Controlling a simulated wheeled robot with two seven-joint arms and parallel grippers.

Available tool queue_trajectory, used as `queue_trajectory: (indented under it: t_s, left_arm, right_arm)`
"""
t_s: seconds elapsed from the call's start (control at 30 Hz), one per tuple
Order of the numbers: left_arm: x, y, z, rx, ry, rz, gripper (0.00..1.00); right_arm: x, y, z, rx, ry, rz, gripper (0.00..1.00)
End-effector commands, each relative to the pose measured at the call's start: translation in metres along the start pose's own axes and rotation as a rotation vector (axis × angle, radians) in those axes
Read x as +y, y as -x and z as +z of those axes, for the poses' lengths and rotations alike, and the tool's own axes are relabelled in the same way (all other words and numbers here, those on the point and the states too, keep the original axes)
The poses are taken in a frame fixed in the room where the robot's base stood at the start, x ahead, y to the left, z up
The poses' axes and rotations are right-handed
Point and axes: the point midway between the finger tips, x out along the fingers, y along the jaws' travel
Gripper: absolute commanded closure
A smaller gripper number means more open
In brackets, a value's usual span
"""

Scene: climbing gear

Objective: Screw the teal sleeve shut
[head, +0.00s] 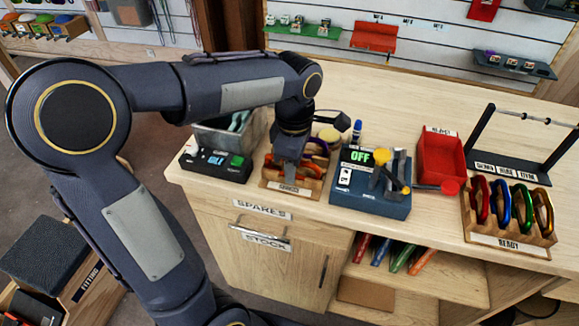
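My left gripper (288,172) points down over a wooden rack (284,191) with a label on its front. Its fingertips are hidden by its own body, so I cannot tell whether it is open or shut. Orange carabiners (308,172) and a purple one (319,146) show in this rack beside the gripper. I cannot make out a teal sleeve on any carabiner there; my gripper and wrist cover part of the rack. My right gripper is not in view.
A blue device (372,202) reading OFF stands right of the rack. A black button box (215,166) and grey bin (212,136) are left. A red bin (441,160), the READY rack (508,240) of several carabiners and a black stand (505,168) are right.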

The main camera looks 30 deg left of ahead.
Motion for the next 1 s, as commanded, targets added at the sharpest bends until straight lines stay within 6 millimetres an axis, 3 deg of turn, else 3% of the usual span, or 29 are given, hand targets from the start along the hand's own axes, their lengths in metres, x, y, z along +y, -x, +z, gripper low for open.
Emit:
queue_trajectory:
  t_s: [0.7,1.0]
  left_arm:
    - [-0.013,0.001,0.0,0.0,0.0,-0.001,0.6]
    - [-0.012,0.01,0.0,0.0,0.0,-0.001,0.6]
  right_arm:
    - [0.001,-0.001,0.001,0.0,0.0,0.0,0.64]
    - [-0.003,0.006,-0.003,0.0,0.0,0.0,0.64]
